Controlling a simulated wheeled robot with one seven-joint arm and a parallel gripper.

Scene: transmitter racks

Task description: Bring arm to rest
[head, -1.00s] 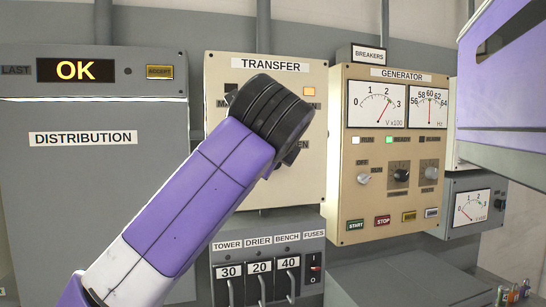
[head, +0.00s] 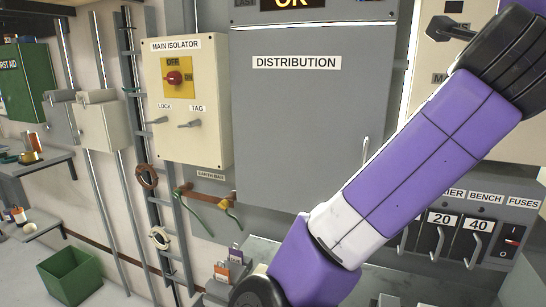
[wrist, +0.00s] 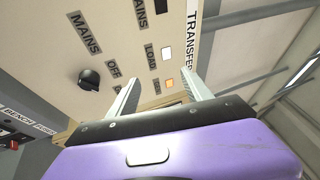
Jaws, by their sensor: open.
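My gripper (wrist: 161,78) is open and empty in the wrist view, its two pale fingers apart. It points up along the cream TRANSFER panel (wrist: 125,45), which fills the left and top of that view. I cannot tell whether the fingers touch it. My purple and white arm crosses the right side of the head view, and its gripper end is out of that picture. The panel's black knob (wrist: 88,78) is left of the fingers, apart from them. A white lamp (wrist: 167,53) and an orange lamp (wrist: 169,83) are lit.
In the head view, the grey DISTRIBUTION cabinet (head: 300,110) stands behind my arm. The MAIN ISOLATOR box (head: 190,140) with its red knob (head: 174,78) is to its left. The fuse panel (head: 490,215) is at lower right. A green bin (head: 70,275) sits at lower left.

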